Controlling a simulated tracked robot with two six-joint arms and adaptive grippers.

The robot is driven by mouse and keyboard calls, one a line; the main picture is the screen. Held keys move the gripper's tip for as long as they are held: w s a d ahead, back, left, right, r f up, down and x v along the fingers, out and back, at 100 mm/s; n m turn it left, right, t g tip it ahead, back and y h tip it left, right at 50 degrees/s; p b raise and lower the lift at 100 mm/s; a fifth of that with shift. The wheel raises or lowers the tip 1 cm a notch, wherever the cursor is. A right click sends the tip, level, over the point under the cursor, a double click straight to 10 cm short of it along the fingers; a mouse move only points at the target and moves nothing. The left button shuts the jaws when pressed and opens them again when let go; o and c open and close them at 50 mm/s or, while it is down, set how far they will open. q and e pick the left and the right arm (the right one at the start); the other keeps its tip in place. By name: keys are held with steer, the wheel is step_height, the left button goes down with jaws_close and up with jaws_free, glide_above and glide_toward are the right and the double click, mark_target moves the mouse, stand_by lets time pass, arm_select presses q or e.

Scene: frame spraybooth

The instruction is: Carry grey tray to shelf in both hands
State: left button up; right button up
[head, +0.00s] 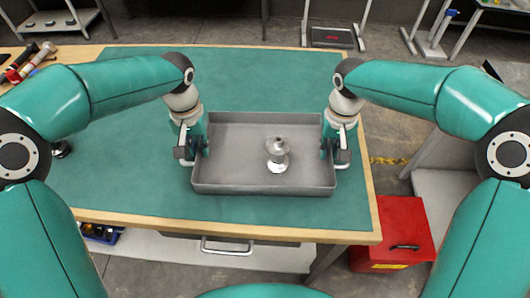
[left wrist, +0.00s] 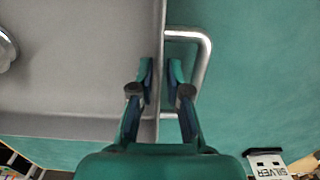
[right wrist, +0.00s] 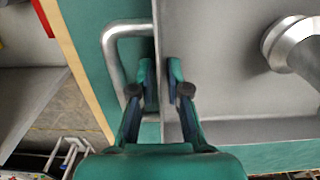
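The grey tray (head: 235,185) is on the green-topped table and looks level; I see no clear gap beneath it. A shiny metal part (head: 278,158) stands inside it, right of centre. I cannot tell which surface is the shelf.
A red box (head: 400,230) stands on the floor at the right. A grey surface (head: 450,195) lies beyond the table's right edge. A low stand (head: 65,20) is at the back left.

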arm_select(q)
steer(key=shift+f, duration=0.15)
arm_select(e)
steer(key=shift+f, duration=0.15)
arm_select(q)
jaws_close()
arm_select(e)
jaws_close()
